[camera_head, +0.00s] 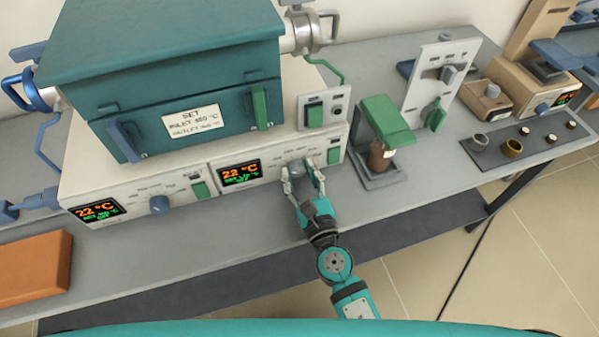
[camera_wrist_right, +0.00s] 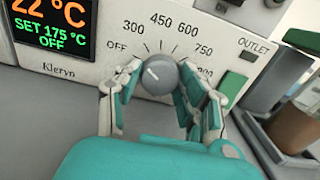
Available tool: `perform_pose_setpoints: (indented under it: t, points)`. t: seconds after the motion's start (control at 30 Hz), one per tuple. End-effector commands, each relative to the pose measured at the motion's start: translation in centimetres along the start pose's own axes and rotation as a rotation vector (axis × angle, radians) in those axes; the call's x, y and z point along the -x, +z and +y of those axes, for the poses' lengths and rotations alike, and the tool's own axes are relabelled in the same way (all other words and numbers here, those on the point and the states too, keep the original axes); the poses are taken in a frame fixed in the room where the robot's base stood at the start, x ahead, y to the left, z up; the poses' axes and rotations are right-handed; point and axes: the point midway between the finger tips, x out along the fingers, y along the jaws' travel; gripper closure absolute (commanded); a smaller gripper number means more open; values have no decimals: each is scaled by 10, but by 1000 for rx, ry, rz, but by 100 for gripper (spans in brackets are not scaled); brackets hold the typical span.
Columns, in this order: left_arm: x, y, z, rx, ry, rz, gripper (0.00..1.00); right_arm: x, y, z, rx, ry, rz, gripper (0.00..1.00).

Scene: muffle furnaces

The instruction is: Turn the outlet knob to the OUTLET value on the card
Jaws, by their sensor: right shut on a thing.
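The card (camera_head: 194,120) is on the teal furnace front; it reads SET with INLET and OUTLET lines, but its values are too small to read surely. The grey outlet knob (camera_wrist_right: 160,77) sits on the white panel under the OUTLET label, with marks from OFF through 450, 600 and 750. Its white pointer line leans up and left, between OFF and 450. My right gripper (camera_head: 304,177) is shut on the knob, one finger on each side, as the right wrist view (camera_wrist_right: 161,80) shows. The outlet display (camera_wrist_right: 52,25) reads 22 °C, SET 175 °C, OFF. My left gripper is not in view.
A green switch (camera_wrist_right: 233,86) sits right of the outlet knob. A green-topped stand with a brown jar (camera_head: 380,157) is farther right. An orange block (camera_head: 35,268) lies at left.

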Motion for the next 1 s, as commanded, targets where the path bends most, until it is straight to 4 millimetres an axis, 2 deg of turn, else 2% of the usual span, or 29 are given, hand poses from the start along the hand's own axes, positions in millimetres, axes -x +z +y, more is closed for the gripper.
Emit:
perform_pose_setpoints:
  t: [0.4,0.9,0.93,1.0]
  points:
    - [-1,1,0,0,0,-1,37,0,0,0,-184,0,-1,93]
    - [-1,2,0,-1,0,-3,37,0,0,0,-204,0,-1,93]
    - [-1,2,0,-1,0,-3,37,0,0,0,-204,0,-1,57]
    - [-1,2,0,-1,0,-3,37,0,0,0,-204,0,-1,48]
